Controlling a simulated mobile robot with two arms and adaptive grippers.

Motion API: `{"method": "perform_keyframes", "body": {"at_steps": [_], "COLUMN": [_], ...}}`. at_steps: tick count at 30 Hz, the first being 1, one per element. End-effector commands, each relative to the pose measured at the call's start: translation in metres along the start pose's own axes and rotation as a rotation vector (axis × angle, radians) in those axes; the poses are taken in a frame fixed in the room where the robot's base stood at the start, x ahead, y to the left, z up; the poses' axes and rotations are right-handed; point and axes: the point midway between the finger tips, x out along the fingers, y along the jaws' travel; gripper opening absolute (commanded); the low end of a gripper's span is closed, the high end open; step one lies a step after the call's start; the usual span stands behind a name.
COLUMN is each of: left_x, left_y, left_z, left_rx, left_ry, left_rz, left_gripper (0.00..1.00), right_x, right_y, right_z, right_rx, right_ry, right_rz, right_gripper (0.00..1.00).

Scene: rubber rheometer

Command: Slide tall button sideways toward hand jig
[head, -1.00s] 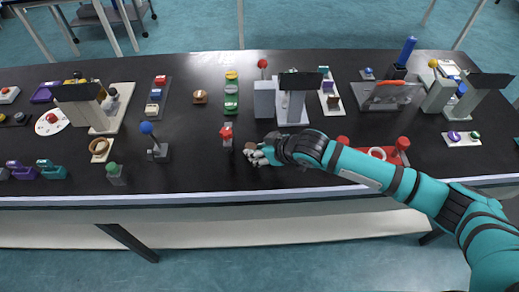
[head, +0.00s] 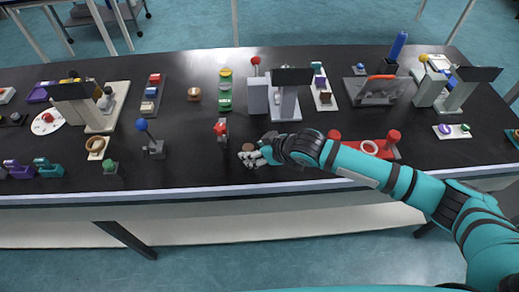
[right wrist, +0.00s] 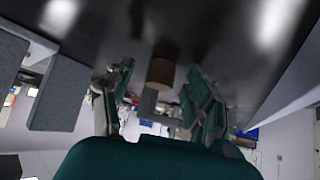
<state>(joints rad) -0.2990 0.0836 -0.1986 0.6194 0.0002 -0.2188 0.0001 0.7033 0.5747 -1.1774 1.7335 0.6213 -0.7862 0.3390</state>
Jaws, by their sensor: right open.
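A small button with a brown cap (head: 248,147) stands near the front edge of the table in the head view. I take it for the tall button. In the right wrist view its brown cap (right wrist: 160,72) shows above a grey part, between the fingers. My right gripper (head: 252,155) is open around it at table height; I cannot tell whether a finger touches it. Its fingers also show in the right wrist view (right wrist: 158,100). I cannot tell for certain which fixture is the hand jig. My left gripper is not in view.
A red-topped post (head: 221,130) stands just left of my right gripper. A red fixture with two knobs (head: 368,147) lies behind my right forearm. A grey two-pillar device (head: 285,98) stands behind. The table's front edge (head: 230,187) is close.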

Motion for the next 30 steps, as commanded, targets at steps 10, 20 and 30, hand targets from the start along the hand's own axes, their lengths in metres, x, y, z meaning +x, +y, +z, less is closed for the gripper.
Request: {"method": "perform_keyframes", "body": {"at_steps": [10, 20, 30], "left_x": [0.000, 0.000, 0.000], "left_y": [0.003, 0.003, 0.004], "left_z": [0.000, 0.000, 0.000], "left_rx": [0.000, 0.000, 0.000], "left_ry": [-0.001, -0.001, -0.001], "left_rz": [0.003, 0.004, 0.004], "left_gripper": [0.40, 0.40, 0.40], "right_x": [-0.056, -0.111, -0.119], "right_y": [0.001, 0.001, 0.001], "right_z": [0.001, 0.001, 0.000], "right_rx": [0.000, 0.001, 0.001], "right_ry": [0.001, 0.000, -0.001], "right_rz": [0.001, 0.002, 0.001], "right_gripper": [0.56, 0.56, 0.56]}}
